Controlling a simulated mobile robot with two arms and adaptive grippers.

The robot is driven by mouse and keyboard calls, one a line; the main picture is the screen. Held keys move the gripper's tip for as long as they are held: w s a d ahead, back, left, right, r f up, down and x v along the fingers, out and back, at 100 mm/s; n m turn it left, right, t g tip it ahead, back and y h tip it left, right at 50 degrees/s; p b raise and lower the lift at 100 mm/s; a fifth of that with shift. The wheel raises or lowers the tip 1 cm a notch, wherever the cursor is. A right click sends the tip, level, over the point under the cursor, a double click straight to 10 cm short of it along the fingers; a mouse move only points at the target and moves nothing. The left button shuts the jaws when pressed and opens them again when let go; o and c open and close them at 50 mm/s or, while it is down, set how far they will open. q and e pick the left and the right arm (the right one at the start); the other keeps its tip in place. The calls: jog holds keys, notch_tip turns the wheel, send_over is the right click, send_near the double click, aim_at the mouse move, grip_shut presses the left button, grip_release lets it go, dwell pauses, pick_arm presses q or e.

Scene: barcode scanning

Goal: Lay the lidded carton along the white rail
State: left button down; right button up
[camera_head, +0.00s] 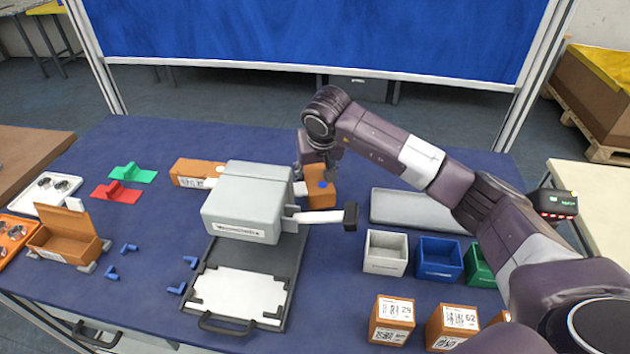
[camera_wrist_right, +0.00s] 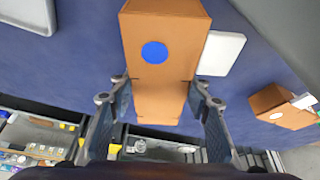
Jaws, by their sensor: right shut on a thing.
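A brown carton with a blue dot (camera_head: 319,197) is behind and right of the grey press-like machine. My right gripper (camera_head: 318,160) reaches down onto it from above. In the right wrist view the same carton (camera_wrist_right: 165,75) is between the two fingers of the gripper (camera_wrist_right: 160,100), which is shut on it. A white flat piece (camera_wrist_right: 220,53) lies beside the carton; it also shows in the head view (camera_head: 300,188). I cannot tell whether they touch. A brown box with a raised lid (camera_head: 63,220) stands at the left. My left gripper is not in view.
The grey machine (camera_head: 245,200) with a white plate stands mid-table. Another carton (camera_head: 190,172) lies behind it. A grey tray (camera_head: 415,210), a white bin (camera_head: 385,252) and a blue bin (camera_head: 438,258) are at the right. Labelled cartons (camera_head: 392,320) stand in front.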

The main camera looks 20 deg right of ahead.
jog(key=shift+f, duration=1.6)
jog(key=o, duration=1.2)
jog(key=shift+c, duration=0.2)
